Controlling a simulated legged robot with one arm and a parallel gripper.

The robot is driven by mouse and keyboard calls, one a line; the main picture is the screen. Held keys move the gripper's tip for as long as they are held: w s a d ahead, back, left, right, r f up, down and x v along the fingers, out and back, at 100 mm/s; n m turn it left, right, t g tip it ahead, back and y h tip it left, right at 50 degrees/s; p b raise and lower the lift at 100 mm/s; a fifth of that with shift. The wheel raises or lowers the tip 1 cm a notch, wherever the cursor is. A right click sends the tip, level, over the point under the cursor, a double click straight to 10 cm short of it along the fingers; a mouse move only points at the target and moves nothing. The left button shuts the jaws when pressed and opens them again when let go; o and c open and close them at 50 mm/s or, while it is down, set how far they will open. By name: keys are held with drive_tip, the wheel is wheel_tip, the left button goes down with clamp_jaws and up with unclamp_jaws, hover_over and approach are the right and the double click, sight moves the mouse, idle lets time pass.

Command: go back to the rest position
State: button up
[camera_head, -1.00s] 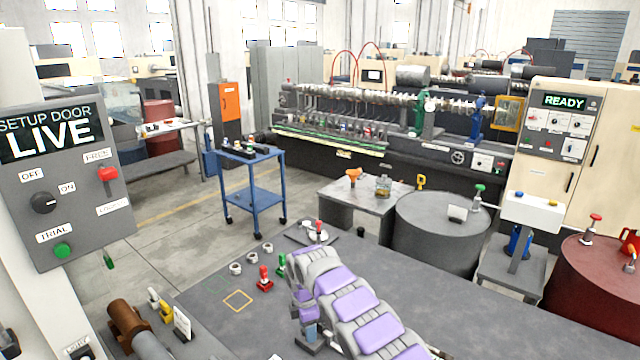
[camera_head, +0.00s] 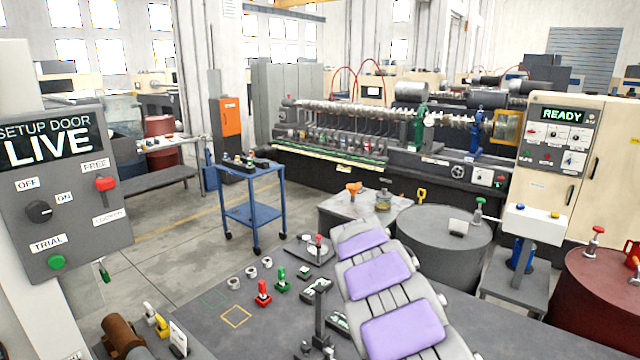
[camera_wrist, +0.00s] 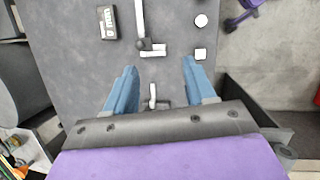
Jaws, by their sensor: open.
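My arm, grey with purple pads, rises over the grey bench (camera_head: 215,290) in the head view and hides part of it. My gripper (camera_wrist: 158,80) shows in the wrist view with two blue fingers spread apart and nothing between them. It hangs above the bench top, which also shows in the wrist view (camera_wrist: 75,55). A small grey fixture with an upright lever (camera_wrist: 152,92) lies below and between the fingers in that view. The fingertips are out of sight in the head view.
The bench holds a red-handled piece (camera_head: 263,294), a green-handled piece (camera_head: 281,277) and several metal rings. A control panel (camera_head: 62,190) reading LIVE stands at left. A blue cart (camera_head: 250,212), a grey barrel (camera_head: 445,240) and a red barrel (camera_head: 600,300) stand beyond the bench.

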drive_tip(key=s+d+r+m+y+b, duration=0.1)
drive_tip(key=s+d+r+m, duration=0.2)
drive_tip(key=s, duration=0.7)
drive_tip(key=s+d+r+m, duration=0.1)
drive_tip(key=s+r+m, duration=0.25)
drive_tip(key=s, duration=0.55)
drive_tip(key=s+a+f+m+y+b, duration=0.1)
drive_tip(key=s+a+f+m, duration=0.1)
drive_tip(key=s, duration=0.9)
drive_tip(key=s+a+f+m+g+y+b, duration=0.1)
drive_tip(key=s+a+f+m, duration=0.2)
drive_tip(key=s, duration=0.8)
drive_tip(key=shift+s+a+y, duration=0.15)
drive_tip(key=shift+s+y, duration=0.2)
drive_tip(key=shift+y, duration=0.05)
drive_tip(key=shift+c, duration=0.4)
